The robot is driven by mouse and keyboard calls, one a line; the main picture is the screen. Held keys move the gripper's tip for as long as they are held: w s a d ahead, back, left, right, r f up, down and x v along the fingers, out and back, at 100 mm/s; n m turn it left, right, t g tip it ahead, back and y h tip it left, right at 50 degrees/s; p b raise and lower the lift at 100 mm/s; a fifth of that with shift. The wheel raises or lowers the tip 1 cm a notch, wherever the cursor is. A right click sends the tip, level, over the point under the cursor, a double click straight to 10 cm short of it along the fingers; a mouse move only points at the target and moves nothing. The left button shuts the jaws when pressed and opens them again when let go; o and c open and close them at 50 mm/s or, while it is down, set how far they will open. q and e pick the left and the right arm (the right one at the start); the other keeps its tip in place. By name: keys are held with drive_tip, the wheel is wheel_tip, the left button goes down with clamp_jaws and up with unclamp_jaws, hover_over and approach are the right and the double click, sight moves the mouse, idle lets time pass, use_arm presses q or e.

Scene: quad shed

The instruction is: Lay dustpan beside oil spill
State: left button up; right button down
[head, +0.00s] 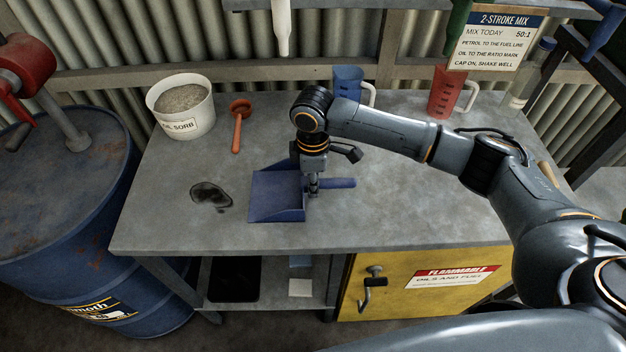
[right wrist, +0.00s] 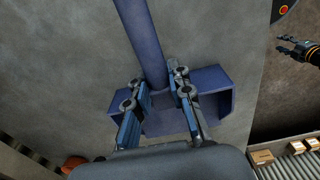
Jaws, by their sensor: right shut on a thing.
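The blue dustpan (head: 272,196) is over the grey workbench (head: 390,215), level, with its pan on the left and its handle to the right. I cannot tell whether it touches the bench top. My right gripper (head: 313,188) reaches down from above and is shut on the dustpan near where handle and pan meet. In the right wrist view the fingers (right wrist: 160,105) stand on both sides of the dustpan's blue handle (right wrist: 140,40). The dark oil spill (head: 210,196) lies just left of the pan, with a small gap between. My left gripper is not in the head view.
Blue (head: 348,84) and red (head: 445,92) jugs stand at the back. A blue drum (head: 75,200) is left of the bench. The bench's front left is clear.

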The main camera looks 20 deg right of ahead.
drive_tip(key=shift+f, duration=0.15)
drive_tip(key=c, duration=1.2)
unclamp_jaws()
wheel_tip(320, 180, up, 11)
drive_tip(key=shift+a+b, duration=0.1)
drive_tip(key=shift+b, duration=1)
drive_tip(key=shift+r, duration=0.7)
drive_tip(key=shift+f, duration=0.1)
